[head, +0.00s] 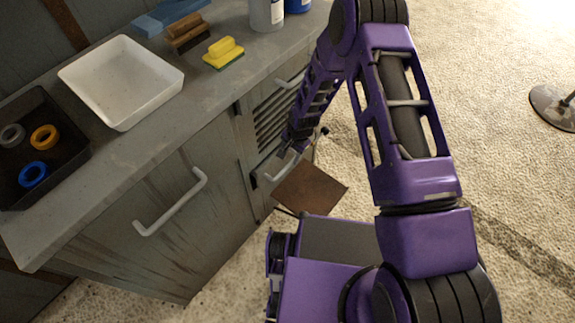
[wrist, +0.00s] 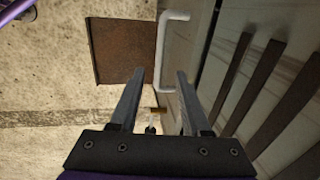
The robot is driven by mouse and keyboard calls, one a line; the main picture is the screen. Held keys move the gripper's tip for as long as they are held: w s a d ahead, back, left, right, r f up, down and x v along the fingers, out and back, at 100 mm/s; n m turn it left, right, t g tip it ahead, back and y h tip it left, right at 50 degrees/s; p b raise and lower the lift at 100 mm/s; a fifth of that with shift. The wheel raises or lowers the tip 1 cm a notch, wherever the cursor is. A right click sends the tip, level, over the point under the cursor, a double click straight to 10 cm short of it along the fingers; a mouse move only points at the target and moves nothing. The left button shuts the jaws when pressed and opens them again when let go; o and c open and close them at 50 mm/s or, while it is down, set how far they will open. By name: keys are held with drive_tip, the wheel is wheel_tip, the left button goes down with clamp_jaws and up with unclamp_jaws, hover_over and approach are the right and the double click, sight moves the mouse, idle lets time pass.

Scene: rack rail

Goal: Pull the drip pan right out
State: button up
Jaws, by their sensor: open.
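A low front with a pale bar handle (head: 280,168) is at the right end of the grey cabinet, below the slatted panel; I take it for the drip pan's, but the pan itself cannot be made out. The same handle (wrist: 171,48) is ahead of my gripper (wrist: 160,76) in the wrist view. My gripper is open and empty, its two fingers apart. The handle's near end lies about between the fingertips in the picture; I cannot tell the depth between them.
A brown square board (head: 310,188) is beside the low handle, also in the wrist view (wrist: 125,50). Dark slats (wrist: 250,80) are right of my fingers. A larger door handle (head: 170,203) sticks out at left. The counter holds a white tray (head: 75,76).

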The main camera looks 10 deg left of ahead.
sight(286, 167)
drive_tip(key=b+x, duration=0.1)
drive_tip(key=x, duration=0.6)
drive_tip(key=shift+f, duration=0.35)
clamp_jaws()
idle(1.0)
